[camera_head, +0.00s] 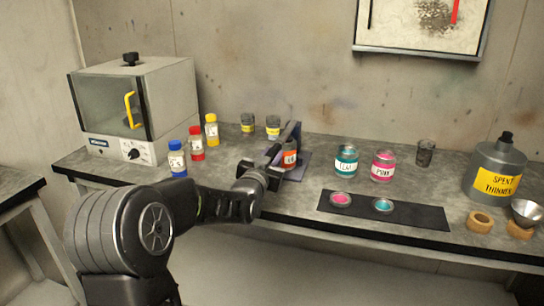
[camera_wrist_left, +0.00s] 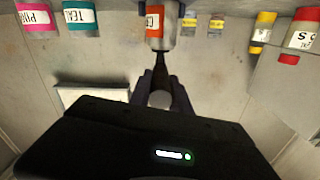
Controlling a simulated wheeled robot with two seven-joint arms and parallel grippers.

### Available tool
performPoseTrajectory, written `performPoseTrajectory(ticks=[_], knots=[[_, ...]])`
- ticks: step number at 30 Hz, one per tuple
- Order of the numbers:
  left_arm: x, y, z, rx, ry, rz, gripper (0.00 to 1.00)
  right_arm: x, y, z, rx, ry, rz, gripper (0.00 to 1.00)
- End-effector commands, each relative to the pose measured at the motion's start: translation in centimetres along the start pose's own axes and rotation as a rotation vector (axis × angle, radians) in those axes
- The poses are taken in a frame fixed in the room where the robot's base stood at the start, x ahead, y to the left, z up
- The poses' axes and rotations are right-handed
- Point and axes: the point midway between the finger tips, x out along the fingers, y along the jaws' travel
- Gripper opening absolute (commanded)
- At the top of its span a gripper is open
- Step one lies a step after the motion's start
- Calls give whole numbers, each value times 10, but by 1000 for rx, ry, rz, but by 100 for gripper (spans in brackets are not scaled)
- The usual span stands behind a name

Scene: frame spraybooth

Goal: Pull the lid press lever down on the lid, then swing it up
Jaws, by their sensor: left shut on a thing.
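The lid press (camera_head: 297,134) stands near the middle of the bench, with a dark upright and a lever (camera_head: 273,151) reaching forward from it. An orange-labelled jar (camera_head: 289,160) stands in the press; it also shows at the top of the left wrist view (camera_wrist_left: 154,22). My left gripper (camera_head: 262,172) is at the front end of the lever, in front of the jar. In the left wrist view the fingers (camera_wrist_left: 162,96) are shut on the lever's end, and its dark shaft (camera_wrist_left: 160,68) runs towards the jar. The jar's lid is mostly hidden. My right gripper is not in view.
A teal jar (camera_head: 346,160) and a pink jar (camera_head: 383,165) stand to the right, behind a dark mat (camera_head: 420,216) with two lids. Blue, red and yellow bottles (camera_head: 177,160) stand to the left near an oven (camera_head: 140,100). A thinner can (camera_head: 494,170) stands far right.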

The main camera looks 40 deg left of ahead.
Motion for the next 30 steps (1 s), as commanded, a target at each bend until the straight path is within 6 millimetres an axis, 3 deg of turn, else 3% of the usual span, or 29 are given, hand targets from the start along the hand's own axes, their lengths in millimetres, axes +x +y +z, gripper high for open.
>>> performPoseTrajectory(ticks=[12,23,30], knots=[[0,0,-1,0,-2,1,0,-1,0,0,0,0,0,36],[3,-8,-37,0,-112,21,0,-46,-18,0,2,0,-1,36],[3,-7,-34,0,-137,27,0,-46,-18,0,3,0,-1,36]])
